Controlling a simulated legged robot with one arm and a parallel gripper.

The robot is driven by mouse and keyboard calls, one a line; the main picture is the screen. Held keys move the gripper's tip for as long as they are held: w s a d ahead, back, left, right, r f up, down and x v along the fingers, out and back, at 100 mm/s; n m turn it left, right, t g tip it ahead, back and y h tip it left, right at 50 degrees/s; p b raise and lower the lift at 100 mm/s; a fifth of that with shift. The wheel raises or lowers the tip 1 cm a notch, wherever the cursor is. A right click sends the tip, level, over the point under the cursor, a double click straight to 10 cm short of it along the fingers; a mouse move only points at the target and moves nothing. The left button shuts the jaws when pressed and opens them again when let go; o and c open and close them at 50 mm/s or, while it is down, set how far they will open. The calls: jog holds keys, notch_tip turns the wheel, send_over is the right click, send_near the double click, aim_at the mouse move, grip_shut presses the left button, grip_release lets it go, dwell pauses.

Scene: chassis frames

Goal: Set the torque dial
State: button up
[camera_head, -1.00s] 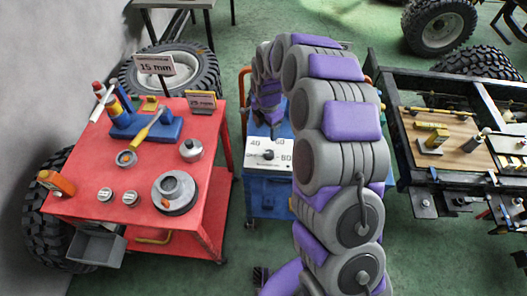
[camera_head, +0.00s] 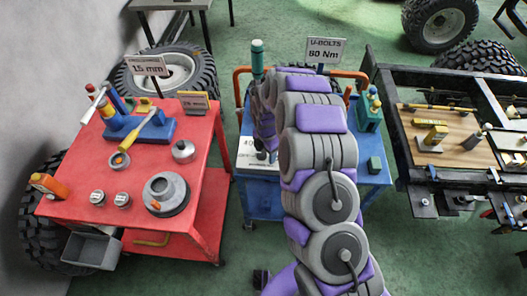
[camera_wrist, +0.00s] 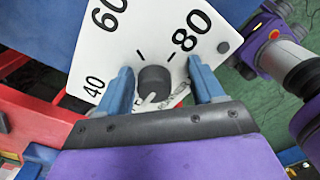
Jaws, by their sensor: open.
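The torque dial's dark round knob (camera_wrist: 154,82) sits on a white plate (camera_wrist: 140,30) marked 40, 60 and 80 in the wrist view. A pale pointer mark shows at the knob's lower left edge. My gripper (camera_wrist: 160,68) is open, with one blue finger on each side of the knob. I cannot tell whether either finger touches it. In the head view the plate (camera_head: 247,158) is mostly hidden behind my arm, and my gripper is hidden too. A sign (camera_head: 325,50) behind the dial reads "U-BOLTS 80 Nm".
The dial is on a blue cart (camera_head: 262,200) with an orange handle and a green bottle (camera_head: 257,60). A red cart (camera_head: 205,150) with tools and parts stands left. A black chassis frame (camera_head: 400,150) stands right. Green floor shows between them.

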jog(key=shift+d+r, duration=0.1)
jog(key=shift+r, duration=0.05)
jog(key=shift+s+r, duration=0.1)
jog(key=shift+r, duration=0.05)
jog(key=a, duration=0.2)
jog(key=shift+a, duration=0.4)
jog(key=c, duration=0.4)
jog(key=shift+a, duration=0.1)
jog(key=shift+c, duration=0.7)
jog(key=shift+d, duration=0.85)
jog(key=c, duration=0.5)
jog(key=shift+a, duration=0.1)
jog(key=shift+a, duration=0.1)
